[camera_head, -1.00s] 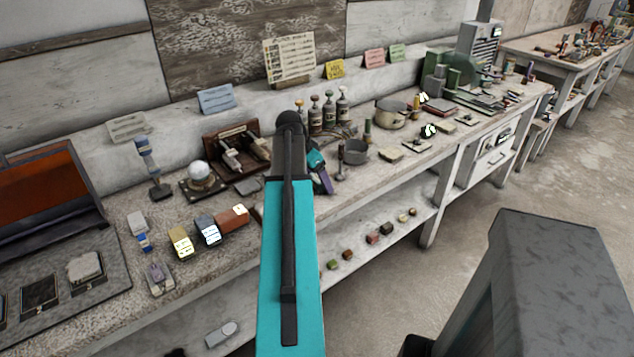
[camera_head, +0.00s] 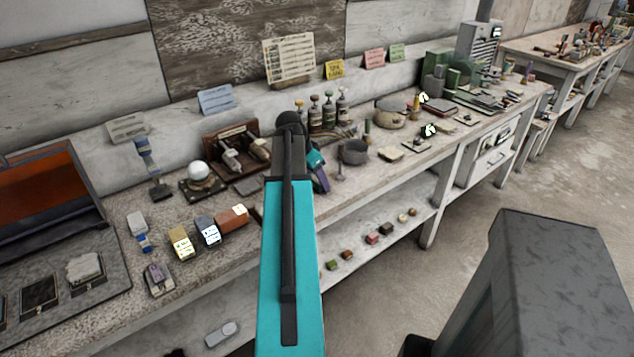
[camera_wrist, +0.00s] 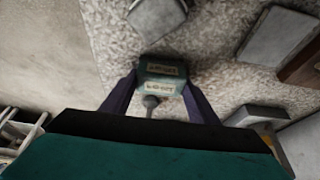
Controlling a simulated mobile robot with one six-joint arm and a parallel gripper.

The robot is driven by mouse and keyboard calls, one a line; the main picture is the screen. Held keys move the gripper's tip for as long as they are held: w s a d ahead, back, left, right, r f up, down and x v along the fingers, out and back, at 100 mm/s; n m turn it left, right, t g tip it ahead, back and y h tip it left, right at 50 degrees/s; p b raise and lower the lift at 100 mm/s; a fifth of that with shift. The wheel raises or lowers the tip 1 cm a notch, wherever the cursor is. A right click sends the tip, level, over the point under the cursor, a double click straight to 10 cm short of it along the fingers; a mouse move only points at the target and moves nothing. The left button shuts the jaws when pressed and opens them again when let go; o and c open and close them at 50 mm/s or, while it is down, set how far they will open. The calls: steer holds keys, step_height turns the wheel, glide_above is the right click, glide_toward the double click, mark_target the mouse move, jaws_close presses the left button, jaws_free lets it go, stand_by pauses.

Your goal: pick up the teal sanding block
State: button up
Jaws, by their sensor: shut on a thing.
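The teal sanding block (camera_wrist: 164,72), a small dark teal block with two pale labels, shows in the middle of the wrist view. My gripper (camera_wrist: 160,94) has its two purple fingers on either side of it, shut on it. The block appears to be at the bench top; whether it is clear of the surface I cannot tell. In the head view my gripper (camera_head: 322,184) shows as a purple finger below a teal part, over the bench near its front edge. My arm partly hides that area, and I cannot make out the block there.
A grey pot (camera_head: 354,152) stands just right of my gripper. A wooden stand with tools (camera_head: 238,150) and several bottles (camera_head: 328,112) stand behind. Yellow, grey-blue and brown blocks (camera_head: 232,218) lie to the left. A grey block (camera_wrist: 157,18) lies beyond the held block.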

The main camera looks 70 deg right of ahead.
steer(key=shift+r, duration=0.1)
steer(key=shift+r+b, duration=0.7)
steer(key=shift+r, duration=4.2)
